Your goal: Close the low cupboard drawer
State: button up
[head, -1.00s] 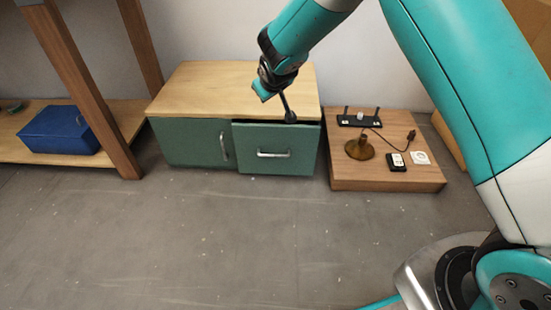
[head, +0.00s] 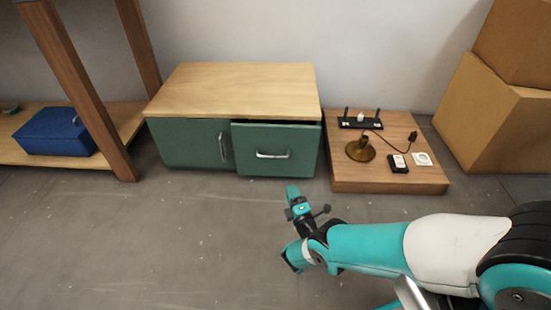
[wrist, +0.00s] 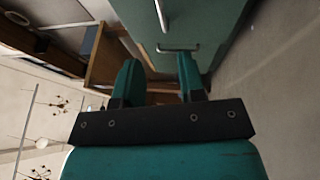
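The low cupboard (head: 185,140) is green with a light wood top and stands against the wall in the head view. Its right-hand drawer (head: 300,142) has a silver bar handle (head: 273,155). The drawer stands slightly out, with a dark gap under the top. My gripper (head: 293,192) is low over the floor in front of the drawer, apparently just short of its front. In the wrist view, the two teal fingers of my gripper (wrist: 158,78) are apart with nothing between them. Green cupboard fronts (wrist: 205,25) with two handles show beyond the fingers.
A low wooden platform (head: 385,184) right of the cupboard holds a brass lamp base (head: 359,150), a black device and a cord. Cardboard boxes (head: 490,120) stand far right. A blue box (head: 55,132) lies on a shelf at left. The floor (head: 170,240) in front is clear.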

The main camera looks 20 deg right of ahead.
aim_at(275, 156)
jog(key=shift+w+a+r+b, duration=0.25)
jog(key=shift+w+r+b, duration=0.2)
jog(key=shift+w+b, duration=2)
jog(key=shift+w+a+r+b, duration=0.25)
jog(key=shift+w+r+b, duration=0.25)
jog(key=shift+w+b, duration=1.9)
jog(key=shift+w+a+r+b, duration=0.35)
jog(key=shift+w+b, duration=1.05)
jog(key=shift+w, duration=2.1)
jog(key=shift+d+r, duration=0.1)
jog(key=shift+c, duration=0.3)
grip_shut()
